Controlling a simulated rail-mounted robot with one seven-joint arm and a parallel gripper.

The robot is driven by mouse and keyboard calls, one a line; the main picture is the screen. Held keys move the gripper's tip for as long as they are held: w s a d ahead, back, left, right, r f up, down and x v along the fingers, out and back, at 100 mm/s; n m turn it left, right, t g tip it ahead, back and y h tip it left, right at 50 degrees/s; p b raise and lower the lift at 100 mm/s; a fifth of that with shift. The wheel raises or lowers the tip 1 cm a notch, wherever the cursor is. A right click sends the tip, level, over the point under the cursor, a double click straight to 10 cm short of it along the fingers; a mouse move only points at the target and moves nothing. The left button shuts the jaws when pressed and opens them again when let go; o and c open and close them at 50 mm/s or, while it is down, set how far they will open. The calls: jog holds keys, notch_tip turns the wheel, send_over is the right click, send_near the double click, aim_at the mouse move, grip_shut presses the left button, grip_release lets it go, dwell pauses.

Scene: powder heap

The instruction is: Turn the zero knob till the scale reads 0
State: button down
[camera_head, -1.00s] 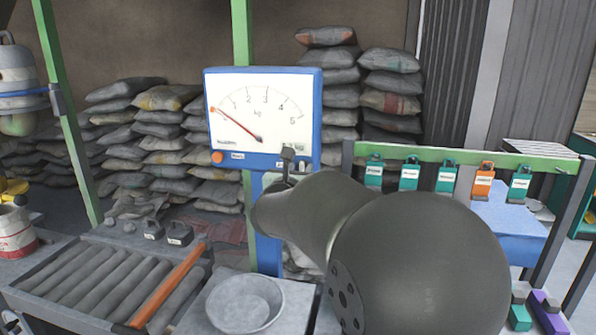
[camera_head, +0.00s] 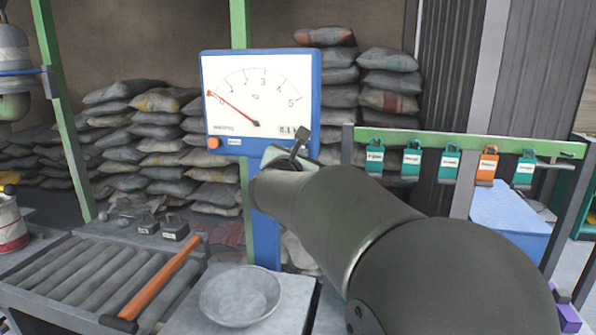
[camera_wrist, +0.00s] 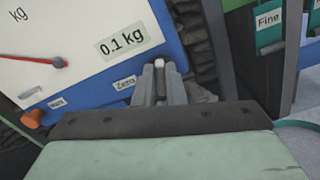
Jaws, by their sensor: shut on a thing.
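The blue-framed scale (camera_head: 314,105) has a white dial, and its red needle (camera_head: 235,110) points close to the 0 mark. Its digital display (camera_wrist: 128,38) reads 0.1 kg in the wrist view. The pale zero knob (camera_wrist: 158,64) is at the panel's lower right corner, beside the "Zero" label (camera_wrist: 124,84). My gripper (camera_wrist: 159,78) is shut on the knob, with one finger on each side. In the head view my gripper (camera_head: 300,140) is at the scale's lower right corner and hides the knob.
An orange knob (camera_head: 213,143) is at the panel's lower left. A grey bowl (camera_head: 240,297) stands below the scale. A green rail (camera_head: 460,143) with several hanging tags is to the right. Rollers and an orange-handled tool (camera_head: 165,278) lie at left.

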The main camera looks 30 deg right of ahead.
jog(key=m+b, duration=0.2)
jog(key=b, duration=0.1)
jog(key=m+b, duration=0.5)
jog(key=b, duration=0.2)
jog(key=shift+s+d+f+m, duration=0.15)
jog(key=shift+d+f+m, duration=0.05)
jog(key=shift+f+m, duration=0.2)
jog(key=shift+r, duration=0.15)
jog(key=c, duration=1.5)
grip_release()
jog(key=v, duration=1.2)
